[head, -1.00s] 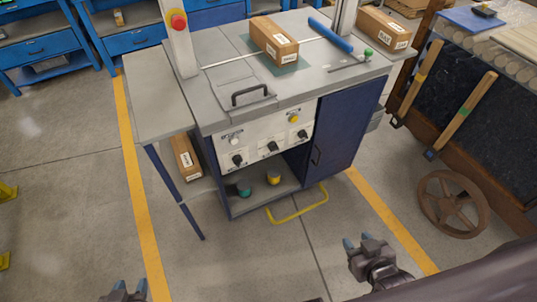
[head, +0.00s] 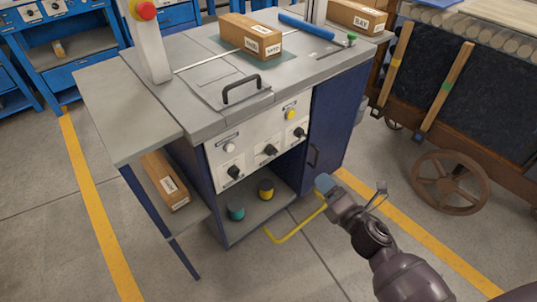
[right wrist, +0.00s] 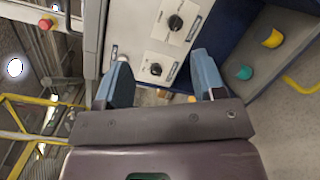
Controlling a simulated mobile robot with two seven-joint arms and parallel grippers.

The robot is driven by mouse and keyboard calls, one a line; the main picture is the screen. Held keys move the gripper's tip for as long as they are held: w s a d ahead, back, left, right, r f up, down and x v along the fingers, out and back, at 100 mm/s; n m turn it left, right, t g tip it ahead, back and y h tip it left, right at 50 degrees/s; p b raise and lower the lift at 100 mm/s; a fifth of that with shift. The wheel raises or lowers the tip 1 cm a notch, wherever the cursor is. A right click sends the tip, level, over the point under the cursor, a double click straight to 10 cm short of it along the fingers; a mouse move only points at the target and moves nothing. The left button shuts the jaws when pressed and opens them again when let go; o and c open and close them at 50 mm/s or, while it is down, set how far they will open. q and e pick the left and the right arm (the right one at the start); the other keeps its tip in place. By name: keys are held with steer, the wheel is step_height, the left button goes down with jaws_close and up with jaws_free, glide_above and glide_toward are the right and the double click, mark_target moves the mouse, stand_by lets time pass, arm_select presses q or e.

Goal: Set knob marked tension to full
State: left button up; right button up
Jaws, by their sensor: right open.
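A white control panel (head: 217,155) on the front of the grey-topped machine carries three black knobs: a left one (head: 234,172), a middle one (head: 270,150) and a right one (head: 300,132). Their labels are too small to read, so I cannot tell which is tension. My right gripper (head: 352,188) is open and empty, in front of the machine, low and right of the panel. In the right wrist view its fingers (right wrist: 162,80) stand apart, with one black knob (right wrist: 155,69) showing between them and another (right wrist: 176,22) above. My left gripper is out of view.
A white button (head: 230,148) and a yellow button (head: 291,115) sit above the knobs. A black handle (head: 241,88) stands on the top. A yellow foot rail (head: 297,229) juts out below. The open shelf holds a teal pot (head: 236,212) and a yellow pot (head: 266,188).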

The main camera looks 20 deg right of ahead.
mark_target(275, 153)
arm_select(q)
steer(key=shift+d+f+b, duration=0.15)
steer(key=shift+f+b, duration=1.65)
steer(key=shift+b, duration=1.3)
arm_select(e)
steer(key=shift+w+a+f+n+g+y, duration=0.1)
steer(key=shift+w+a+f+n+y, duration=0.75)
steer(key=shift+w+n, duration=2.1)
steer(key=shift+w+a+f+n+g+y, duration=0.1)
steer(key=shift+w+a+f+n+y, duration=0.4)
steer(key=shift+w+a+f+n, duration=2.35)
steer(key=shift+w+d+r+n+g+y, duration=0.1)
steer(key=shift+w+d+r+n+y, duration=0.6)
steer(key=shift+w, duration=4.05)
steer(key=shift+a+n, duration=0.35)
steer(key=shift+n, duration=0.25)
steer(key=shift+c, duration=0.3)
steer(key=c, duration=0.9)
steer(key=shift+o, duration=0.2)
